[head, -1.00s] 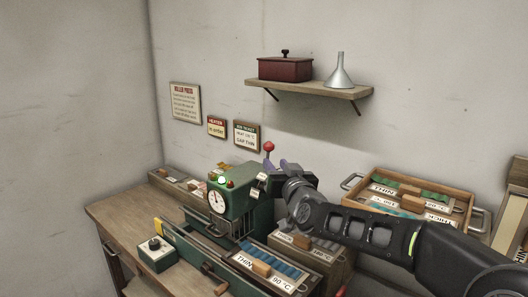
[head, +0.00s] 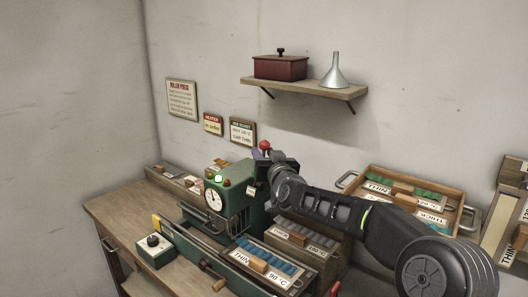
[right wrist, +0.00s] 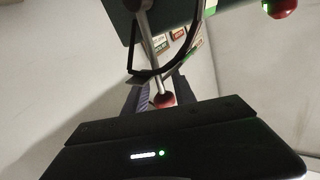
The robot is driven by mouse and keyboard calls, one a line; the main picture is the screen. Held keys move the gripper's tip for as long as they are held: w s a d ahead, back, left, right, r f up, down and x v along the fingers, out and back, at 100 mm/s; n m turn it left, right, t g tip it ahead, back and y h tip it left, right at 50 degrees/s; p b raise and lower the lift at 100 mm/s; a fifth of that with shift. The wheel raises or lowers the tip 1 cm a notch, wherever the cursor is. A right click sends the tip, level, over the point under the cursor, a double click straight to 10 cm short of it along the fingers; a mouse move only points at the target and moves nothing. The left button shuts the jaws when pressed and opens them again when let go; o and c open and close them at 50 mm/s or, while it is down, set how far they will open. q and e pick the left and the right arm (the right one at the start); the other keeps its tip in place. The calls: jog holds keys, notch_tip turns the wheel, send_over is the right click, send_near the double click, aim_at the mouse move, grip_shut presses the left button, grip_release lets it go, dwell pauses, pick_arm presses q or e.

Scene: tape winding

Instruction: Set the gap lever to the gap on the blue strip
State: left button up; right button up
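The green press (head: 228,190) with a round dial stands on the bench. My right gripper (head: 262,166) is at the press's right side, just below a red knob (head: 264,146). In the right wrist view, a red ball knob (right wrist: 163,100) on a metal rod sits between my right fingers, which are apart. I cannot tell whether they press on it. Another red knob (right wrist: 284,8) shows at that view's top right. Blue strips (head: 274,256) lie in a front tray labelled THIN and 90 °C. My left gripper is not in view.
A wooden box (head: 460,203) with green and blue strips stands at the right. Grey strips sit in a box (head: 325,262) behind the blue tray. A small black-knobbed control box (head: 155,252) is at front left. Wall cards (head: 242,132) and a shelf (head: 300,88) hang behind.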

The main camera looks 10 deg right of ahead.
jog(key=shift+c, duration=0.2)
grip_shut()
jog(key=shift+r, duration=0.15)
dwell(1.1)
